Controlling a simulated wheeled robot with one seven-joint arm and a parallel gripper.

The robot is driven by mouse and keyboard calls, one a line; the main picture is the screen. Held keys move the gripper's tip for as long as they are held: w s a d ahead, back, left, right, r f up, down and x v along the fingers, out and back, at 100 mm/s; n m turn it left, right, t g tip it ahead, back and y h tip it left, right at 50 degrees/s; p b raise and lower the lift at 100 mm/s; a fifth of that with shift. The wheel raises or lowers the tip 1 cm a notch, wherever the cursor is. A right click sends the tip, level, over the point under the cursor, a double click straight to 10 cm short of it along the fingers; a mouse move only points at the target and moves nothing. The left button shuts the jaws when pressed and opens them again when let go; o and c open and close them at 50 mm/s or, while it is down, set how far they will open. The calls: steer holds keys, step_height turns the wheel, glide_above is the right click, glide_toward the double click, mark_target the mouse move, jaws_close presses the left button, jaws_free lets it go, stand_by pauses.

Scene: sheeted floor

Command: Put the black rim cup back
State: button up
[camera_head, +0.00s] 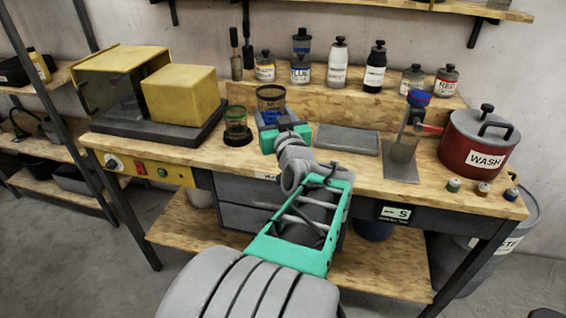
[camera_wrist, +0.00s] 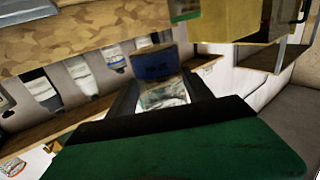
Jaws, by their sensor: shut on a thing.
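The black rim cup (camera_head: 271,93) is a see-through cup with a dark rim and an amber tint low down. It is upright at the back middle of the workbench, above my gripper (camera_head: 274,118). My gripper is shut on its lower part. In the wrist view, my gripper (camera_wrist: 166,88) has its two dark fingers either side of the clear cup (camera_wrist: 165,97). The fingers hide part of the cup, and I cannot tell whether its base touches anything. A similar cup with a green rim (camera_head: 236,122) stands on a dark round base just to the left.
A yellow box machine (camera_head: 180,95) stands left on the bench (camera_head: 405,187). Several jars and bottles (camera_head: 337,65) line the raised shelf behind. To the right are a grey tray (camera_head: 347,139), a metal stand (camera_head: 401,165), a red WASH pot (camera_head: 470,145) and small canisters (camera_head: 483,189).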

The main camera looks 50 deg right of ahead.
steer(key=s+d+m+g+h+b, duration=0.1)
steer(key=s+d+h+b, duration=0.2)
steer(key=s, duration=0.6)
steer(key=shift+y, duration=0.6)
steer(key=w+d+f, duration=0.2)
steer(key=w, duration=0.2)
steer(key=w+d+f+p, duration=0.1)
steer(key=w+d+f, duration=0.1)
steer(key=w+f, duration=0.1)
steer(key=w+d+f, duration=0.2)
steer(key=w+f, duration=0.1)
steer(key=w, duration=0.1)
steer(key=shift+w+f+p, duration=0.15)
steer(key=shift+w+p, duration=0.2)
steer(key=shift+p, duration=0.05)
steer(key=shift+w+d+f, duration=0.2)
steer(key=shift+w+f, duration=0.2)
steer(key=shift+f, duration=0.15)
step_height(320, 180, down, 3)
steer(key=shift+d+f, duration=0.1)
